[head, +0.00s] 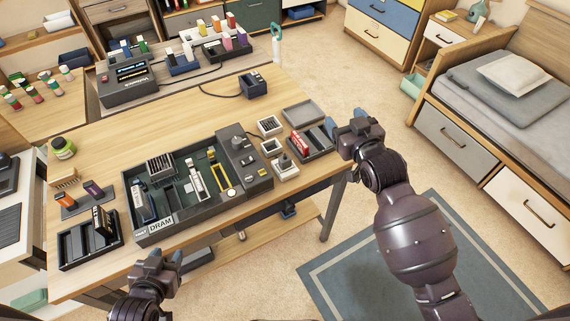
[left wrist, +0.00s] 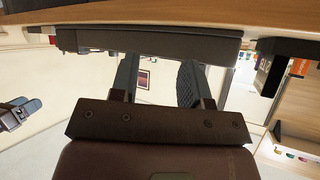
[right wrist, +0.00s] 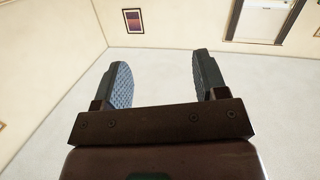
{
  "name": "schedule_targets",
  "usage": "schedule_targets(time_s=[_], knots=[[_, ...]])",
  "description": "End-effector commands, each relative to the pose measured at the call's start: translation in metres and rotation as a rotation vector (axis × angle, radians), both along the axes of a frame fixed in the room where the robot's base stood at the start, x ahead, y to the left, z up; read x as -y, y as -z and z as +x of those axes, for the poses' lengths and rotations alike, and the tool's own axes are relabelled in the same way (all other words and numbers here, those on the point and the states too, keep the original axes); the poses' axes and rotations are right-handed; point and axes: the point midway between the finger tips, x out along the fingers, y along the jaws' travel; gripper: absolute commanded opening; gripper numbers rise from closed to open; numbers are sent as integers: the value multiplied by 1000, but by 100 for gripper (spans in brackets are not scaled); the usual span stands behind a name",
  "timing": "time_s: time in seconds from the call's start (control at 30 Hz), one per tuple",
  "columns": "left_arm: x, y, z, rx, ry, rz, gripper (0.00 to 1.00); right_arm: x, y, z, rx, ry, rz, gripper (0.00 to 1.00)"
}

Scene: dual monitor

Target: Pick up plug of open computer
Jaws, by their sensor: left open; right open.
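The open computer (head: 212,214) is a dark, shallow case marked DRAM, lying on the wooden table with boards and modules inside. A small dark blue-grey block with a cable (head: 254,86), possibly the plug, sits near the table's back edge, apart from the case. My left gripper (head: 157,262) is open and empty in front of the table's near edge, below and left of the case. In the left wrist view its fingers (left wrist: 162,82) point toward the table's edge. My right gripper (head: 357,122) is open and empty beyond the table's right end; its fingers also show in the right wrist view (right wrist: 162,75).
A tray with red modules (head: 303,143) lies near the right end, close to my right gripper. Small white-framed parts (head: 286,168) stand beside the case. A dark rack (head: 88,243) stands at the left front. A boxy device with a screen (head: 130,84) is behind. Bare wood lies mid-table.

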Motion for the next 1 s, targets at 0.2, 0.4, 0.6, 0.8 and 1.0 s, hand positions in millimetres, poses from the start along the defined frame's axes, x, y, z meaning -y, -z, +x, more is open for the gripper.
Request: schedule_targets(time_s=[0.2,0.4,0.6,0.8,1.0], knots=[[0,21,-4,-17,1,1,43,-60,-23,50,-32,-116,-10,66],[0,40,-9,-39,2,2,43,-113,-34,84,-131,-210,-48,66],[0,56,-14,-58,2,3,43,-159,-32,106,-298,-279,-127,66],[0,67,-16,-70,4,3,43,-187,-12,113,-558,-296,-248,66],[1,66,-13,-64,7,2,43,-178,30,97,-880,-243,-367,66]])
